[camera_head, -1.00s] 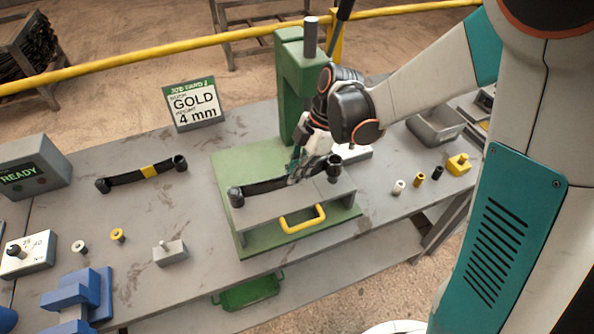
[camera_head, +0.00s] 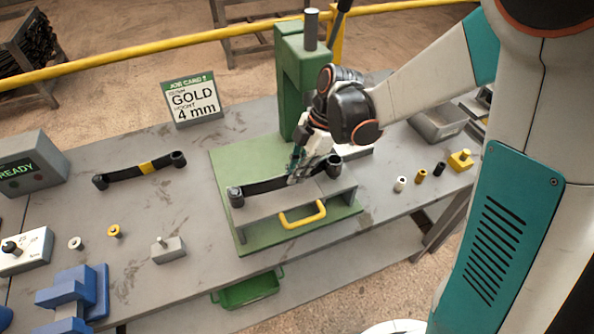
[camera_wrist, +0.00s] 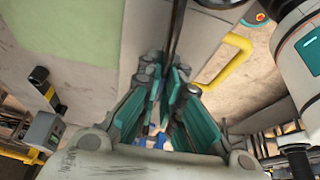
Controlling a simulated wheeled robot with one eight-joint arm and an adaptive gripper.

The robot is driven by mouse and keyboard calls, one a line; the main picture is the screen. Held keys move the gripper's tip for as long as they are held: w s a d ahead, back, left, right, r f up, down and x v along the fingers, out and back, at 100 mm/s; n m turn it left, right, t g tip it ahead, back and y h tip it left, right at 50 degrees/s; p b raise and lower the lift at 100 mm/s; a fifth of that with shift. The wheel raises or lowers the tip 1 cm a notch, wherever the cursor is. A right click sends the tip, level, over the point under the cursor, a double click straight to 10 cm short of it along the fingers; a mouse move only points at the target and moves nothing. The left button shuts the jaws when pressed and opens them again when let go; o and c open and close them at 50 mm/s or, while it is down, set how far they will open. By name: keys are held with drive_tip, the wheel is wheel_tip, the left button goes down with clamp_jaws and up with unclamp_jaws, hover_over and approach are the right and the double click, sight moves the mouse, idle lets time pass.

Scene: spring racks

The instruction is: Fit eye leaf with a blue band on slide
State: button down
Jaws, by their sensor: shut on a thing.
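A dark eye leaf (camera_head: 262,187) with a round eye at each end lies along the grey plate of the slide (camera_head: 275,205), which has a yellow handle (camera_head: 302,215) and sits on a green base. My gripper (camera_head: 297,178) is shut on this leaf near its middle-right. No band shows on it; my fingers cover that part. In the wrist view the leaf is a dark strip (camera_wrist: 178,28) running between my fingers (camera_wrist: 172,100). I cannot tell whether its eyes are fully seated. Another leaf (camera_head: 125,177) with a yellow band lies on the bench at left.
A green press column (camera_head: 303,80) stands close behind my gripper. A job card (camera_head: 193,100) reads GOLD 4 mm. Small bushings (camera_head: 420,177) stand at right, near a grey tray (camera_head: 437,123). Blue blocks (camera_head: 75,295) and a READY box (camera_head: 28,165) are at left.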

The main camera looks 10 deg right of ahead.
drive_tip(key=shift+f, duration=0.35)
drive_tip(key=c, duration=1.2)
unclamp_jaws()
drive_tip(key=shift+r, duration=0.15)
drive_tip(key=shift+r+p, duration=2.1)
drive_tip(key=shift+r, duration=1.3)
